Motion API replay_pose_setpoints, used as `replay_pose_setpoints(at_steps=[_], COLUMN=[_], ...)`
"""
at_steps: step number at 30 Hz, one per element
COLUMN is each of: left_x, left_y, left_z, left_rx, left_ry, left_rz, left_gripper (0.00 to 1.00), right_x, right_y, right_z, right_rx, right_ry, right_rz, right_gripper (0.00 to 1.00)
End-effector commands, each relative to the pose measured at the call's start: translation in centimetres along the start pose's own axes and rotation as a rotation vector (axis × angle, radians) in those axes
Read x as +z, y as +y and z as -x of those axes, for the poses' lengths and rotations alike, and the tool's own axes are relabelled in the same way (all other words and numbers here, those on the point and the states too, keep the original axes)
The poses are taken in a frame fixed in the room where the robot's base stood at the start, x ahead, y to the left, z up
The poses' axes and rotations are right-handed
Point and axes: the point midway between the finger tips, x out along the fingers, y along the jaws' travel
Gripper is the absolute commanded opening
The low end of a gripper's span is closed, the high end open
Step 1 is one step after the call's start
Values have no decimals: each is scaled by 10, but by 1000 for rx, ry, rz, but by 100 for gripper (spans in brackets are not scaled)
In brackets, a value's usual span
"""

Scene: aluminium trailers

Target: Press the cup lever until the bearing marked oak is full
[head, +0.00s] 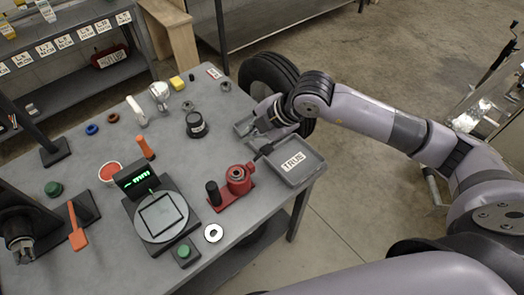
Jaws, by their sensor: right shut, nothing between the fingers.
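A red device (238,177) sits on a red base near the table's front right. A short dark lever (264,151) sticks out from it toward the grey tray. A black upright cylinder (213,192) stands on the same base. My right gripper (255,128) is shut and empty over the tray's far left part, beyond the lever's end and apparently apart from it. My left gripper is not in view.
A gauge with a green display (136,178) and a green button (183,251) stand left of the device. A black tyre (262,68) is behind the table.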

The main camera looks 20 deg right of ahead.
Motion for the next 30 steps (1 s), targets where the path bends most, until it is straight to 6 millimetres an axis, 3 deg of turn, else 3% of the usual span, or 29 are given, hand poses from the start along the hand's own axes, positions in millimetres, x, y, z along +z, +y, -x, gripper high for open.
replay_pose_setpoints(at_steps=[18,30], left_x=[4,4], left_y=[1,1], left_z=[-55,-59], left_rx=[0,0], left_ry=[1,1], left_rz=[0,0], left_gripper=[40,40], right_x=[39,43], right_y=[-41,-43], right_z=[-56,-59], right_rx=[-1,-1], right_ry=[0,-1], right_rz=[-1,0], right_gripper=[0,0])
